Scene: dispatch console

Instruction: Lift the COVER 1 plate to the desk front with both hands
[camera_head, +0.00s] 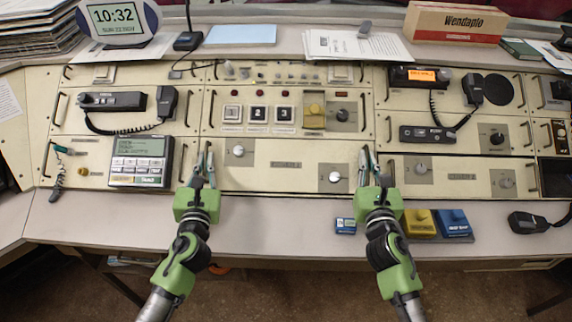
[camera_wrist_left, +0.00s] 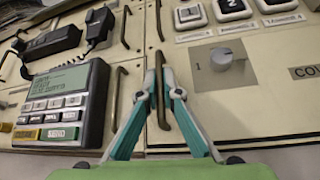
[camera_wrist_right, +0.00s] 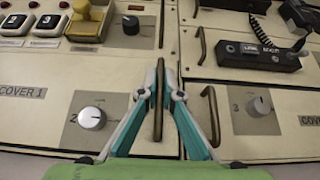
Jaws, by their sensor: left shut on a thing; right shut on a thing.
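The COVER 1 plate (camera_head: 286,180) is a cream panel low in the middle of the console, with a knob near each end. Its label shows in the right wrist view (camera_wrist_right: 22,92). My left gripper (camera_head: 204,162) is shut on the plate's left bar handle, which stands between its fingers in the left wrist view (camera_wrist_left: 160,92). My right gripper (camera_head: 368,163) is shut on the right bar handle, seen between its fingers in the right wrist view (camera_wrist_right: 158,100). The plate looks seated flush among the other panels.
A small blue device (camera_head: 345,226) and yellow and blue button boxes (camera_head: 420,222) are by my right arm. A keypad phone (camera_head: 140,160) is left of my left gripper. A handset radio (camera_head: 528,222) lies far right.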

